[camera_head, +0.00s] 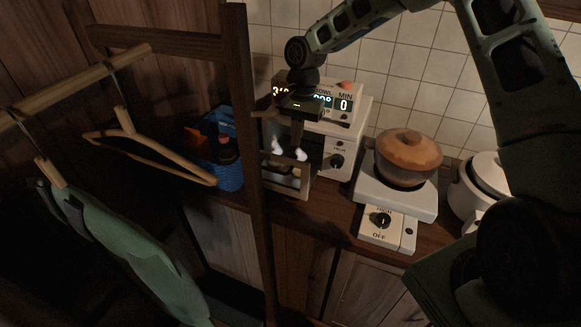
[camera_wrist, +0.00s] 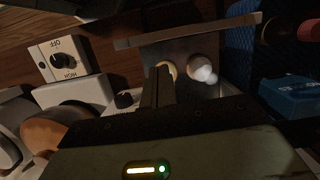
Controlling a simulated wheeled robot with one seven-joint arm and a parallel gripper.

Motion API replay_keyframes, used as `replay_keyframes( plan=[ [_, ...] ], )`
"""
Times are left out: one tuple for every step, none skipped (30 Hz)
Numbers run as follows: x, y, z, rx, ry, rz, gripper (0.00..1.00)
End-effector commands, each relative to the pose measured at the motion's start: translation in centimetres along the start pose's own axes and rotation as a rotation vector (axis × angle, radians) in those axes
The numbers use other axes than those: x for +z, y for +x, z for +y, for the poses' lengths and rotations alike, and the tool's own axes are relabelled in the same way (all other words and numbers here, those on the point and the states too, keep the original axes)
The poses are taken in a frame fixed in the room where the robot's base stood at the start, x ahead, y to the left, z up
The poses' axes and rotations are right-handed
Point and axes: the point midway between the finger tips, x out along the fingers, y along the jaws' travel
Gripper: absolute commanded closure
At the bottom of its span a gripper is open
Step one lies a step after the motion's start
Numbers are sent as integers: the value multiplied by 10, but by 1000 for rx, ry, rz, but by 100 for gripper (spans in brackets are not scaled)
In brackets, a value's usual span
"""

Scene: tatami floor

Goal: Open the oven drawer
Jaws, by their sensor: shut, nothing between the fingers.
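The white oven (camera_head: 338,150) stands on the wooden counter, with lit digits on its top and a dark knob on its front. Its drawer (camera_head: 292,188) stands out from the oven body, with the front panel clear of it. In the wrist view the drawer's front edge (camera_wrist: 190,31) is a long pale bar. Small white rounded things (camera_head: 300,155) show inside; one also shows in the wrist view (camera_wrist: 204,73) beside a yellowish one. My gripper (camera_head: 298,140) is shut and empty, pointing down over the open drawer. Contact with the drawer cannot be told.
A dark wooden post (camera_head: 256,150) and hangers (camera_head: 125,135) with a green garment (camera_head: 125,245) stand at the left. A blue basket (camera_head: 228,175) is left of the drawer. A brown pot (camera_head: 408,155) on a white burner (camera_head: 395,195) and a white cooker (camera_head: 482,185) are at the right.

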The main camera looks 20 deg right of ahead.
Motion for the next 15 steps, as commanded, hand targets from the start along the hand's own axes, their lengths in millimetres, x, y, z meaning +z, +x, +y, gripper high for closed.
replay_keyframes(
  plan=[
    [-4, -1, -2, 0, 21, -8, 100],
    [-5, -1, -2, 3, 28, -12, 100],
    [-5, 0, -2, 5, 34, -15, 100],
    [-6, 1, -2, 6, 38, -16, 100],
    [-6, 3, -2, 6, 40, -17, 100],
    [-5, 6, -2, 7, 40, -18, 100],
    [-5, 10, -2, 8, 39, -18, 100],
    [-5, 14, -2, 8, 38, -18, 100],
    [-4, 20, -1, 8, 38, -19, 100],
    [-4, 26, -1, 8, 37, -19, 100],
    [-4, 31, -1, 7, 37, -20, 100],
    [-4, 39, -1, 8, 37, -20, 100],
    [-3, 44, -1, 7, 38, -19, 100],
    [-3, 50, -1, 7, 36, -19, 100],
    [-4, 57, -1, 8, 37, -18, 100]
  ],
)
